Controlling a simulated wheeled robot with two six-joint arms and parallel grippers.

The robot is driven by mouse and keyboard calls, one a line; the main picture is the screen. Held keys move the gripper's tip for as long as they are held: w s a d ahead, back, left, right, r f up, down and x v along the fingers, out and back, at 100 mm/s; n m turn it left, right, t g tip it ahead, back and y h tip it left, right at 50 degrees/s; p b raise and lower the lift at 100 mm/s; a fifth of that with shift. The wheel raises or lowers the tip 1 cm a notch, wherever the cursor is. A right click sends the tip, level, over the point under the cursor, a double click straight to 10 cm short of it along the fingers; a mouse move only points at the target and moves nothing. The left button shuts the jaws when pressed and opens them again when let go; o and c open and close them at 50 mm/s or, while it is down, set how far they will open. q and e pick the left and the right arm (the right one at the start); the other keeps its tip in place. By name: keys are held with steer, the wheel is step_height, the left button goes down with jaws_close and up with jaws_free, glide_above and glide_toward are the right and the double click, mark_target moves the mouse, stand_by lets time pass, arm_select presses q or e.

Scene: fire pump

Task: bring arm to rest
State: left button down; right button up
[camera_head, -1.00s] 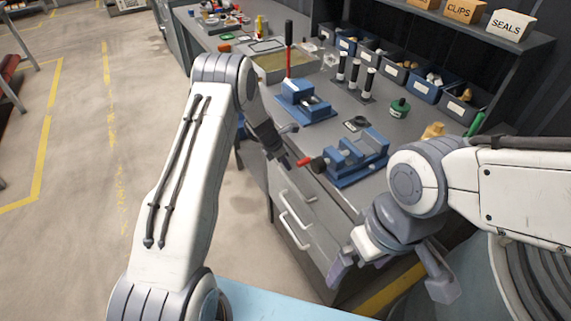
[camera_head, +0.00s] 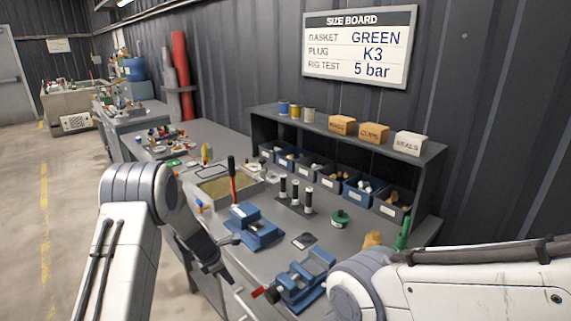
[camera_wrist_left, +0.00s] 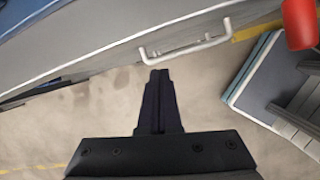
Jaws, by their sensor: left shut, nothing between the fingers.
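My left arm comes in from the lower left in the head view. Its dark gripper (camera_head: 217,268) hangs beside the front edge of the workbench (camera_head: 340,232), left of the blue vise. In the left wrist view the left gripper's fingers (camera_wrist_left: 159,76) are together with nothing between them, above the floor and close to a drawer handle (camera_wrist_left: 185,45). My right arm crosses the lower right of the head view. Its gripper is below the picture edge.
A blue vise (camera_head: 303,283) with a red handle end and a blue fixture (camera_head: 254,228) stand near the bench's front edge. Bins (camera_head: 357,190) line the shelf. A size board (camera_head: 359,47) hangs above. Floor is open at left.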

arm_select(q)
steer(key=s+d+r+m+y, duration=0.1)
steer(key=s+r+m, duration=0.6)
steer(key=s+m, duration=0.5)
steer(key=s+d+r+m+y, duration=0.1)
steer(key=s+r+m+y, duration=0.1)
steer(key=s+r+m, duration=0.75)
steer(key=s+d+r+m+g+h, duration=0.1)
steer(key=s+d+r+m, duration=0.3)
steer(key=s+d+m, duration=0.6)
steer(key=s+d+g, duration=0.1)
steer(key=s+d, duration=0.2)
steer(key=s, duration=0.3)
steer(key=shift+d+g, duration=0.15)
steer(key=shift+g, duration=0.25)
